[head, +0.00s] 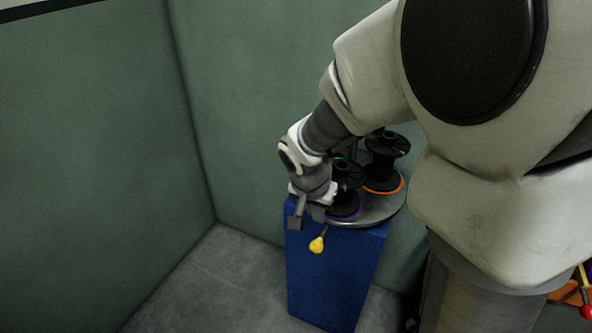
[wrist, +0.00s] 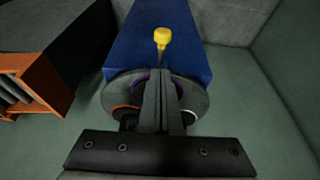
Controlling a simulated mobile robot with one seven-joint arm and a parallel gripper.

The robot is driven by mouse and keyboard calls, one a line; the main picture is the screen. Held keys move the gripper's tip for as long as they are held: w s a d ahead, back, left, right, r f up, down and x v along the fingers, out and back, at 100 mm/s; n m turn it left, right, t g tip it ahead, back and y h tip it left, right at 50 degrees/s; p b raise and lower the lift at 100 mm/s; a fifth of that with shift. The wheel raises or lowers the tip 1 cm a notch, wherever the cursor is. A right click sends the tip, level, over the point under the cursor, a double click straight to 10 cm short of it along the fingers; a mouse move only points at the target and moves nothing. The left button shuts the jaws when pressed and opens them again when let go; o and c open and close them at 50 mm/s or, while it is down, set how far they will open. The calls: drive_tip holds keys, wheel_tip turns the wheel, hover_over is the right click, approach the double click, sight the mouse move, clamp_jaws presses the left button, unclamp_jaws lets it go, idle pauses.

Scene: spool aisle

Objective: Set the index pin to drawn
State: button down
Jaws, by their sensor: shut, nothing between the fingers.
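The index pin appears to be a yellow knob (head: 317,244) on a thin stem at the blue cabinet's upper front edge, leaning outward. It also shows in the wrist view as a yellow knob (wrist: 162,37), beyond my fingertips. My gripper (head: 296,221) is near the cabinet's top front corner, just left of the knob and slightly above it. In the wrist view my gripper (wrist: 156,84) is shut and empty, its fingers together. It looks apart from the knob. The fingers cover part of the turntable, and the pin's base is hard to make out.
A blue cabinet (head: 332,272) carries a round grey turntable (head: 384,213) with black spools (head: 387,145) on coloured rings, close beside my wrist. Green walls (head: 85,130) stand behind and left. An orange-brown rack (wrist: 38,78) is left in the wrist view. Floor (head: 205,285) is clear.

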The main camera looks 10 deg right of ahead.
sight(316, 246)
drive_tip(key=b+x, duration=0.3)
drive_tip(key=x, duration=0.7)
idle(0.4)
drive_tip(key=shift+s+a+b, duration=0.45)
drive_tip(key=shift+s+a, duration=0.05)
drive_tip(key=shift+s, duration=0.2)
drive_tip(key=shift+s+a+b, duration=0.45)
drive_tip(key=shift+s+a, duration=0.1)
drive_tip(key=shift+s, duration=0.2)
drive_tip(key=shift+s+a, duration=0.2)
drive_tip(key=shift+s, duration=0.1)
drive_tip(key=shift+r, duration=0.1)
